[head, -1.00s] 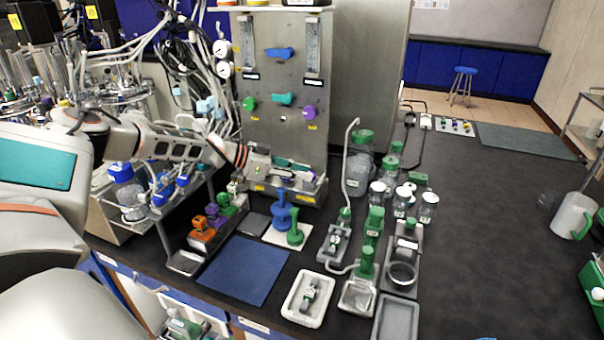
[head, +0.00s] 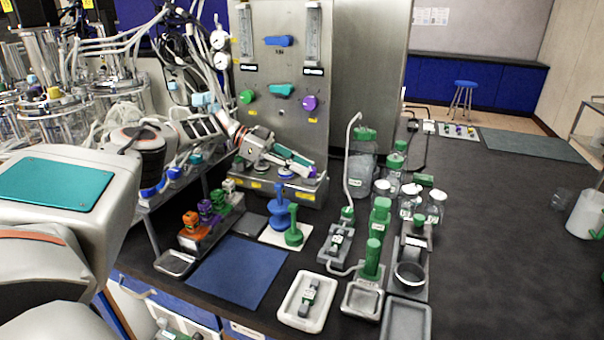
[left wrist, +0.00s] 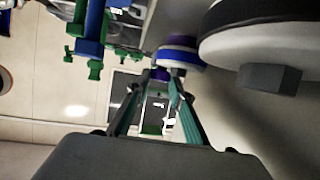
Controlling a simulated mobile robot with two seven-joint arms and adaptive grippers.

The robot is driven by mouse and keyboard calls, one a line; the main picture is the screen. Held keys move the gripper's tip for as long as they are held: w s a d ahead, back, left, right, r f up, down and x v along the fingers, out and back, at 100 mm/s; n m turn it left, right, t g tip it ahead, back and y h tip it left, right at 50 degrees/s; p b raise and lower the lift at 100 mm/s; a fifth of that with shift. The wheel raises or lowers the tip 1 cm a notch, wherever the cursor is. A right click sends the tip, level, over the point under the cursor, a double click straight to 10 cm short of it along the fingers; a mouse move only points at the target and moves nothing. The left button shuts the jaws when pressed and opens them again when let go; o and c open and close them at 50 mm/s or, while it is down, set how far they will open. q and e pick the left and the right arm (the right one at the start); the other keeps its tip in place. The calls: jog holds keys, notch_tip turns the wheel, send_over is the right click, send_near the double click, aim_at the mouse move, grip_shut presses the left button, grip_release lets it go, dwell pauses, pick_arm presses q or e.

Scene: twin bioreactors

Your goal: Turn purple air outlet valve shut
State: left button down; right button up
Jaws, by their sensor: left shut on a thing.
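My left gripper (head: 308,167) reaches in from the left to the foot of the upright steel panel (head: 342,60), its teal fingers sloping down to the right. Another purple knob (head: 309,102) sits higher on the panel, clear of the gripper. My right gripper is not in view.
The panel also carries a green knob (head: 247,96), a teal handle (head: 281,90) and a blue handle (head: 279,41). Below stand blue and green stands (head: 279,212) and a blue mat (head: 240,272). Glass bottles (head: 362,160) stand right of the panel.

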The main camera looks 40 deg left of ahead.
pick_arm(q)
jog(key=shift+f, duration=0.1)
dwell(0.3)
jog(key=c, duration=1.8)
grip_release()
jog(key=shift+r, duration=0.2)
notch_tip(320, 180, up, 10)
jog(key=shift+f, duration=0.15)
